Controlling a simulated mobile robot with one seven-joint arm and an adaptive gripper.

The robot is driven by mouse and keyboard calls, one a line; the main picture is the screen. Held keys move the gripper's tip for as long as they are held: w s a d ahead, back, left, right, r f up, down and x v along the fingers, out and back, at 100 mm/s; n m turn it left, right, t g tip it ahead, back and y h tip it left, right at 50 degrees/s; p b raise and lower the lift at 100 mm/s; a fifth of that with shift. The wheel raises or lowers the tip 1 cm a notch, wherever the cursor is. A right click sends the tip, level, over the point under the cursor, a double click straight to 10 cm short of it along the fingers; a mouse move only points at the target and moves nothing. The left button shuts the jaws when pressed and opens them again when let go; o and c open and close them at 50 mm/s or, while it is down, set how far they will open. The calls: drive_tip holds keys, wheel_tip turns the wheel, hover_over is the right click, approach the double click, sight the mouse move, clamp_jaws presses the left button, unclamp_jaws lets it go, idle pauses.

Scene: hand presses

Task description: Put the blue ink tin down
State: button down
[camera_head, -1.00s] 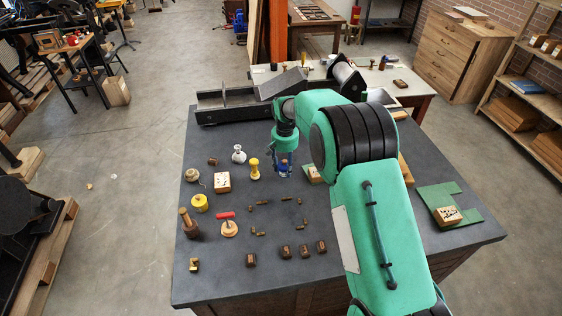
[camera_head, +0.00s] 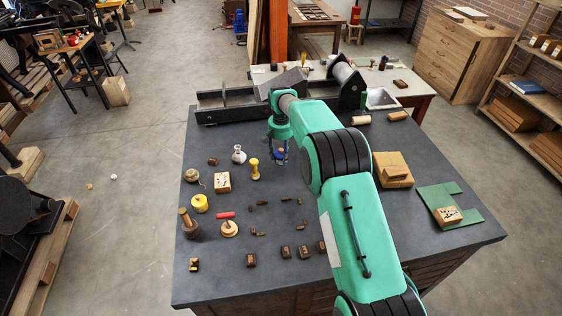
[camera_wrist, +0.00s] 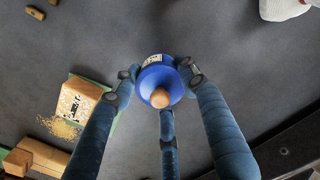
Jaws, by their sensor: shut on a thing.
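The blue ink tin (camera_wrist: 158,82) is round, with a tan knob on its lid and a pale label on its side. My gripper (camera_wrist: 160,95) has its dark blue fingers closed around it in the wrist view. In the head view my gripper (camera_head: 279,155) points down over the dark worktop (camera_head: 225,285), between the yellow-handled stamp and my forearm. Only a little of the tin shows there, between the fingers. I cannot tell whether its base touches the worktop.
Small brass pieces (camera_head: 258,203) lie in front. A black press (camera_head: 240,105) lines the back. A green mat with a carved block (camera_head: 449,214) lies right.

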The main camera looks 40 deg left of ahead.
sight(281, 160)
drive_tip(key=shift+f, duration=1.65)
drive_tip(key=shift+f, duration=0.2)
drive_tip(key=c, duration=1)
unclamp_jaws()
drive_tip(key=shift+r, duration=0.1)
wheel_tip(281, 160, up, 12)
